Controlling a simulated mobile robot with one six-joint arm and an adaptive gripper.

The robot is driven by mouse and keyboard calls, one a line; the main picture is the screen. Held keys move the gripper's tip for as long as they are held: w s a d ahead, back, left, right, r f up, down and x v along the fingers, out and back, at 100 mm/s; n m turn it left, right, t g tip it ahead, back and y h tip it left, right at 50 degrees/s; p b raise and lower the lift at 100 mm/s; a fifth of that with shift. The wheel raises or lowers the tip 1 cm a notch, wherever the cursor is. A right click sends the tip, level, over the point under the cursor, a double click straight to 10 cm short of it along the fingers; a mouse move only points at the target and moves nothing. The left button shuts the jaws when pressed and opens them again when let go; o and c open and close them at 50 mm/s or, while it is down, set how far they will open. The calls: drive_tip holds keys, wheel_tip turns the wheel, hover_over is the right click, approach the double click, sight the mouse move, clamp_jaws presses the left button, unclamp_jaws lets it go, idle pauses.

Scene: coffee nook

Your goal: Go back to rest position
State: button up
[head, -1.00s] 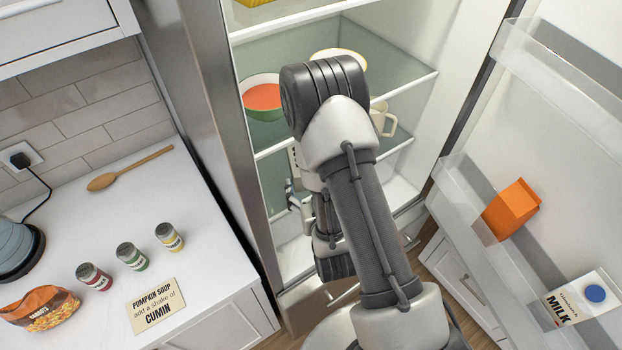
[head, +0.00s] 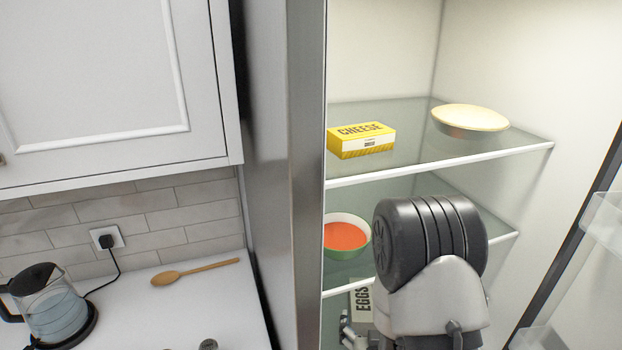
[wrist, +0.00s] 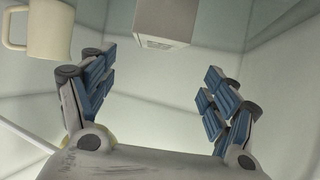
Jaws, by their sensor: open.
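My gripper (wrist: 158,85) is open in the wrist view, with its blue-padded fingers wide apart and nothing between them. In the head view only a small part of my gripper (head: 350,335) shows, inside the fridge beside the egg carton (head: 361,303); my arm hides the rest. In the wrist view a pale box (wrist: 163,22) is beyond the fingers at the top, apart from them. A cream mug (wrist: 38,28) is at the upper left of that view, clear of the left finger.
The fridge shelf (head: 440,165) bears a cheese box (head: 362,140) and a pale-topped round dish (head: 470,119). A green bowl (head: 346,236) of orange soup stands lower, near my arm. The open door (head: 603,220) is right; the counter (head: 215,300) with a wooden spoon (head: 195,272) is left.

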drive_tip(key=s+a+r+g+y+b, duration=0.1)
drive_tip(key=s+r+g+b, duration=0.35)
drive_tip(key=r, duration=0.85)
drive_tip(key=s+r+g, duration=0.2)
drive_tip(key=s, duration=0.9)
drive_tip(key=s+r+n+g, duration=0.1)
drive_tip(key=s+r+g, duration=0.1)
drive_tip(key=s, duration=0.9)
drive_tip(key=shift+d+r, duration=0.35)
drive_tip(key=shift+r, duration=0.1)
drive_tip(key=shift+c, duration=0.5)
